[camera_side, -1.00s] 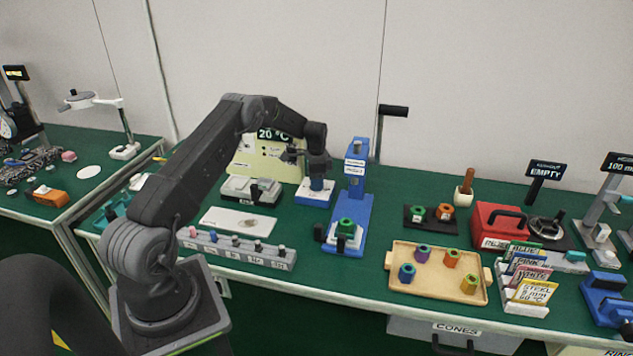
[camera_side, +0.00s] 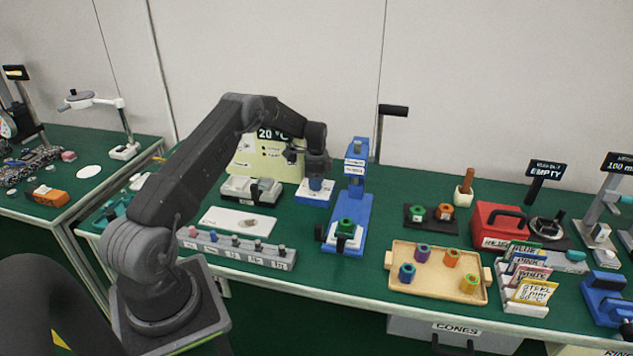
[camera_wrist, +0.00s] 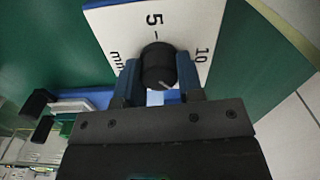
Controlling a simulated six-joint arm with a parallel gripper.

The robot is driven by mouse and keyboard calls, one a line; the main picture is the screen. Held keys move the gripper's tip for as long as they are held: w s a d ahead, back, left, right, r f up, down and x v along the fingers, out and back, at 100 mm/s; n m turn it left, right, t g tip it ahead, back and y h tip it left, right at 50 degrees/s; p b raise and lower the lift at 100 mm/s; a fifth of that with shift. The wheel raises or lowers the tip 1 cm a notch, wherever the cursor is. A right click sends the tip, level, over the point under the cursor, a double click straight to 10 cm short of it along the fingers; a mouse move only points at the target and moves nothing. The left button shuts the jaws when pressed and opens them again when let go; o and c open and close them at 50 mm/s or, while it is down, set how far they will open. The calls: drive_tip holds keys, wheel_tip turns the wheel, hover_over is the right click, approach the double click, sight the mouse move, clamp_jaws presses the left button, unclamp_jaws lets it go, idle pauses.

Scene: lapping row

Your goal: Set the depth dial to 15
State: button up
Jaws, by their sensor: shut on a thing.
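The depth dial is a black round knob (camera_wrist: 158,66) on a white plate (camera_wrist: 101,28) printed with 5, 10 and mm. A thin pale line on the knob's face points toward the lower right of the wrist view, away from the printed 5. Any mark on that side is hidden behind my gripper. My gripper (camera_wrist: 159,80) is shut on the knob, with one blue finger on each side. In the side view my gripper (camera_side: 316,184) reaches down over the dial's white and blue base (camera_side: 314,196), and the knob is hidden there.
A blue stand (camera_side: 354,185) with a green piece is just right of the dial. A grey device (camera_side: 250,190) is to the left. A row of small knobs (camera_side: 238,249), a wooden tray (camera_side: 437,279) and a red box (camera_side: 497,224) stand nearer or farther right.

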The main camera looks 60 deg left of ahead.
drive_tip(key=o, duration=0.9)
wheel_tip(320, 180, up, 14)
drive_tip(key=shift+f, duration=0.1)
